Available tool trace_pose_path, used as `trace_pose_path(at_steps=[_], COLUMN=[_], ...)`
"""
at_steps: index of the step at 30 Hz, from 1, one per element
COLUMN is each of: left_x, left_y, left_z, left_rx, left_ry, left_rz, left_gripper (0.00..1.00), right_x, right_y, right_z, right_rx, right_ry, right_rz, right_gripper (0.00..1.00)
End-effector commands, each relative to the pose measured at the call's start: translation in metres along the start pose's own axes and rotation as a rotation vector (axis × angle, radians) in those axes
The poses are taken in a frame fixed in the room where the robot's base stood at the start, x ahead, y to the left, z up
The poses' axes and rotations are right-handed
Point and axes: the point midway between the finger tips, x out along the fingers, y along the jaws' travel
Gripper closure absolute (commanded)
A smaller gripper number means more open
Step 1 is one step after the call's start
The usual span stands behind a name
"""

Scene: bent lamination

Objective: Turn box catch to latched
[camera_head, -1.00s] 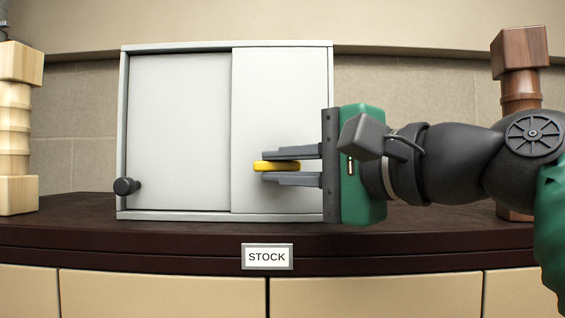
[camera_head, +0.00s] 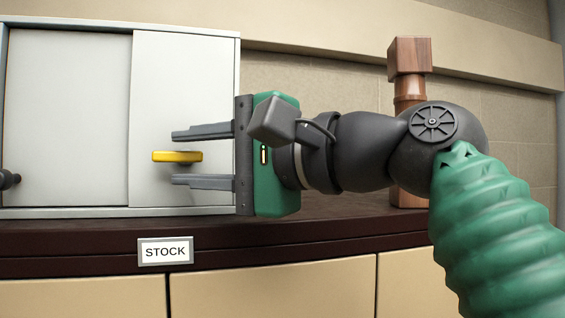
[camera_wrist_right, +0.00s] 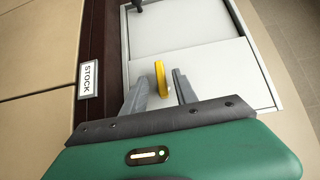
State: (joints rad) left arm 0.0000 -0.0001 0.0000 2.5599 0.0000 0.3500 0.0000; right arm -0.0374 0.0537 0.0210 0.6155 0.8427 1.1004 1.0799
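The box (camera_head: 70,110) is a pale grey cabinet with two front panels, standing on a dark brown counter. Its catch (camera_head: 177,156) is a yellow bar lying level on the right panel. My right gripper (camera_head: 177,158) is open, its two dark fingers above and below the catch with a gap on each side. My left gripper is not in view.
A dark knob (camera_head: 9,179) sits on the left panel. A STOCK label (camera_head: 165,251) is on the counter's front edge (camera_head: 330,245). A brown wooden post (camera_head: 409,60) stands at the back right, behind my right arm.

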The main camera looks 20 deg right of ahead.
Motion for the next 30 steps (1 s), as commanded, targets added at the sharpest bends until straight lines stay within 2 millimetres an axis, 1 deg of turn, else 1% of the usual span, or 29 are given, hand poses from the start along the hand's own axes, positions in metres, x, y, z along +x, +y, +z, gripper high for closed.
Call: trace_pose_path(at_steps=[1, 3, 9, 12, 15, 18, 20, 30], left_x=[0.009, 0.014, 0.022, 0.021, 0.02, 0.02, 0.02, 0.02], left_y=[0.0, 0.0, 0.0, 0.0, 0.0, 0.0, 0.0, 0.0], left_z=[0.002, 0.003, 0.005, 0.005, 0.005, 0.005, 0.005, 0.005], left_rx=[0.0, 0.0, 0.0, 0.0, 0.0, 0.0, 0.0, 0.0], left_ry=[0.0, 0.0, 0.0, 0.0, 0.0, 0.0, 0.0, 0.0], left_rz=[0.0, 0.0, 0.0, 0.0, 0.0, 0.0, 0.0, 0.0], left_gripper=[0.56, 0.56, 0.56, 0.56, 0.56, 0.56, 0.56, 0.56], right_x=[-0.014, -0.034, -0.093, -0.117, -0.133, -0.141, -0.143, -0.143], right_y=[0.004, 0.005, 0.003, 0.002, 0.002, 0.002, 0.002, 0.003], right_z=[-0.001, -0.002, -0.002, -0.002, -0.003, -0.002, -0.002, -0.002], right_rx=[-0.004, -0.004, -0.004, -0.002, 0.0, -0.001, -0.001, -0.001], right_ry=[0.008, 0.009, 0.01, 0.008, 0.004, 0.003, 0.001, 0.001], right_rz=[-0.003, -0.002, 0.0, 0.001, 0.004, 0.004, 0.003, 0.003], right_gripper=[0.65, 0.65, 0.65, 0.65, 0.65, 0.65, 0.65, 0.65])
